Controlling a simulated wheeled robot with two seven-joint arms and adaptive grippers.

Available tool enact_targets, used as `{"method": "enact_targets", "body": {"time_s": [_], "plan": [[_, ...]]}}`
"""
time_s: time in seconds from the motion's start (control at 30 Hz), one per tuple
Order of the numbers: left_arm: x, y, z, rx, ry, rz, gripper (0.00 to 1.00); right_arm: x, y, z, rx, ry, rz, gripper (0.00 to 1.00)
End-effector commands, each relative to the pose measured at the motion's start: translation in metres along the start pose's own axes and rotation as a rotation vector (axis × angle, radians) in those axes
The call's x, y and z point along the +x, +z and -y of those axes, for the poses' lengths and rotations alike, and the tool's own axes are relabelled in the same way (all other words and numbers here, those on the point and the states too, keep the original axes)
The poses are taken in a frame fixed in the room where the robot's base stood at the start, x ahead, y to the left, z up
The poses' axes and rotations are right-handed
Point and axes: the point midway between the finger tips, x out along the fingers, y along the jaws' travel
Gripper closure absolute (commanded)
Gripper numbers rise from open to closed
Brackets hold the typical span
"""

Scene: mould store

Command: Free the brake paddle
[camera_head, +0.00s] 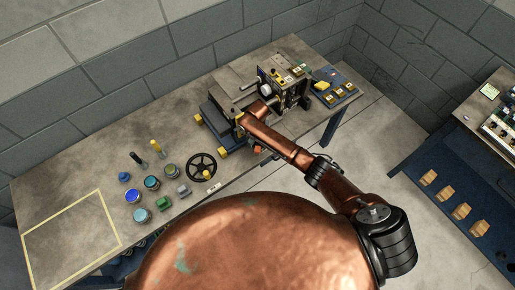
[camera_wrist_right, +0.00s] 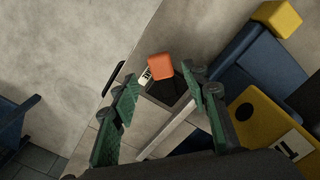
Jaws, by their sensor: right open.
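An orange block (camera_wrist_right: 160,66), which looks like the brake paddle, shows in the right wrist view beside a small pale label. A small orange patch (camera_head: 257,149) also shows at the front edge of the bench machine (camera_head: 232,84) in the head view. My right gripper (camera_wrist_right: 162,88) is open, its two green-padded fingers spread apart. The orange block is just beyond the fingertips, between them in the picture, and I see no grip on it. In the head view my copper right arm reaches over the machine and hides part of it. My left gripper is not in view.
A black handwheel (camera_head: 202,167) and several small pots and tools stand on the bench left of the machine. A yellow-outlined area (camera_head: 70,240) at the bench's left is empty. A blue tray (camera_head: 338,90) lies right of the machine. Another bench (camera_head: 459,130) stands at the right.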

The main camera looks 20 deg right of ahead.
Motion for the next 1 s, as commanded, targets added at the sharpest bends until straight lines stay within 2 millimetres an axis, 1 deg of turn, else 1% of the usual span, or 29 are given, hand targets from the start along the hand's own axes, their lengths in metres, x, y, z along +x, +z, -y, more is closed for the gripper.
{"method": "enact_targets", "body": {"time_s": [0.03, 0.1, 0.2, 0.3, 0.43, 0.67, 1.0], "plan": [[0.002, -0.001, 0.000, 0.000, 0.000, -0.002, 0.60, 0.010, 0.001, 0.000, -0.001, 0.002, 0.002, 0.58], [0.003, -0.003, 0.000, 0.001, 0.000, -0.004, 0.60, 0.021, 0.001, 0.000, -0.001, 0.002, 0.002, 0.58], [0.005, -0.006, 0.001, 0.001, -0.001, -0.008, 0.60, 0.034, 0.000, 0.000, -0.001, 0.001, 0.001, 0.58], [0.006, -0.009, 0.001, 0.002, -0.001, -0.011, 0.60, 0.042, 0.000, 0.000, -0.001, 0.001, 0.000, 0.58], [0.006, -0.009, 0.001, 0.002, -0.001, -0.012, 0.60, 0.046, -0.001, 0.001, -0.001, -0.002, -0.002, 0.58], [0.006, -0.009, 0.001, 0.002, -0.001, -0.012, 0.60, 0.046, 0.000, 0.000, -0.001, -0.002, -0.002, 0.58], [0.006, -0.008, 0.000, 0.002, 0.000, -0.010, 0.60, 0.046, 0.000, 0.000, -0.001, -0.002, -0.001, 0.81]]}}
